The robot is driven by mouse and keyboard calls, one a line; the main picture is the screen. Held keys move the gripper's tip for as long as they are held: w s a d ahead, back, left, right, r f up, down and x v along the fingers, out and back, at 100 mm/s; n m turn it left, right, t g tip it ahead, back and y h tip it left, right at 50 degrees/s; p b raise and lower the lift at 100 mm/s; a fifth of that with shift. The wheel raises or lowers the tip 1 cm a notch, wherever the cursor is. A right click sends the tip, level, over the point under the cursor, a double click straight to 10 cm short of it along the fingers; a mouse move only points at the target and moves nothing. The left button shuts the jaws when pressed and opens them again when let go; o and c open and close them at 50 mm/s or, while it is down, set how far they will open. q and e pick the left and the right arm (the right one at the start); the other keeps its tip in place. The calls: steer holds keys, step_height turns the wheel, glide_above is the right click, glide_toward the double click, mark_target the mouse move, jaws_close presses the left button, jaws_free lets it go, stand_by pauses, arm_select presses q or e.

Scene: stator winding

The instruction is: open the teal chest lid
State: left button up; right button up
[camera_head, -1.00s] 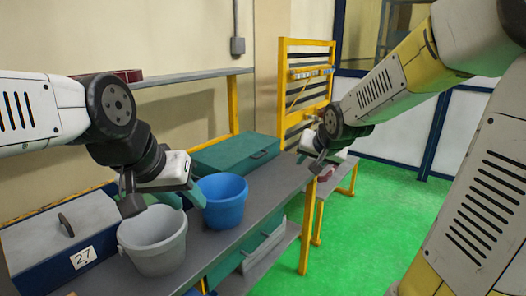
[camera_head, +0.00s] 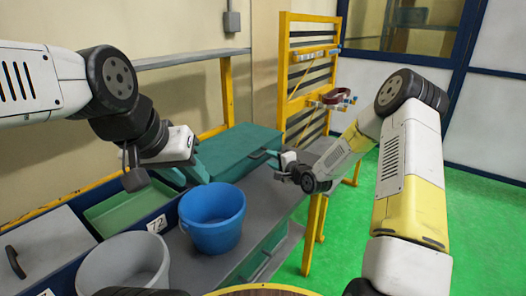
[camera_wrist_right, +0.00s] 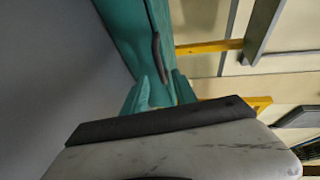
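The teal chest (camera_head: 232,148) stands on the grey bench with its lid down. Its dark handle (camera_head: 258,154) is on the front side. My right gripper (camera_head: 275,160) is just in front of the handle. In the right wrist view, its teal fingers (camera_wrist_right: 160,84) are apart and point at the chest (camera_wrist_right: 128,30). The lower end of the handle (camera_wrist_right: 158,58) appears between or just beyond the fingertips; contact is not clear. My left gripper (camera_head: 186,177) hangs near the chest's left end, its teal fingers apart with nothing seen between them.
A blue bucket (camera_head: 212,222) stands before the chest, with a grey bucket (camera_head: 125,268) to its left. A green tray (camera_head: 130,208) and a blue box with a grey lid (camera_head: 45,245) lie left. A yellow rack (camera_head: 309,80) stands behind; green floor (camera_head: 460,215) is open at right.

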mark_target(263, 155)
steer(key=x, duration=0.7)
jaws_close()
steer(key=shift+f, duration=0.1)
stand_by(1.2)
